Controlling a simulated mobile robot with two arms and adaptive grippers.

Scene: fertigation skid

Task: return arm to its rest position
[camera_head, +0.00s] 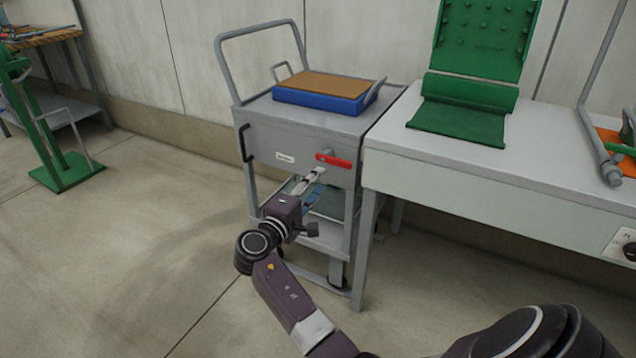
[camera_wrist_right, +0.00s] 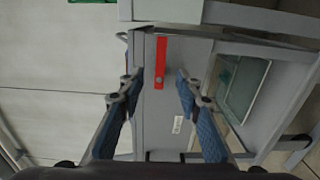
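My right gripper (camera_head: 314,176) is in front of the grey cart (camera_head: 290,133), at the end of my purple arm, just below a red lever handle (camera_head: 334,160). In the right wrist view the gripper (camera_wrist_right: 160,80) is open, with its blue-padded fingers apart and nothing between them. The red handle (camera_wrist_right: 161,58) shows ahead of the fingertips, in line with the gap, on the cart's grey panel. I see no contact between fingers and handle. My left gripper is not in view.
A blue tray with a brown top (camera_head: 322,92) sits on the cart. A white table (camera_head: 450,152) with a green stand (camera_head: 470,100) adjoins it on the right. A green stand (camera_head: 66,170) is at far left. The floor left of the cart is clear.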

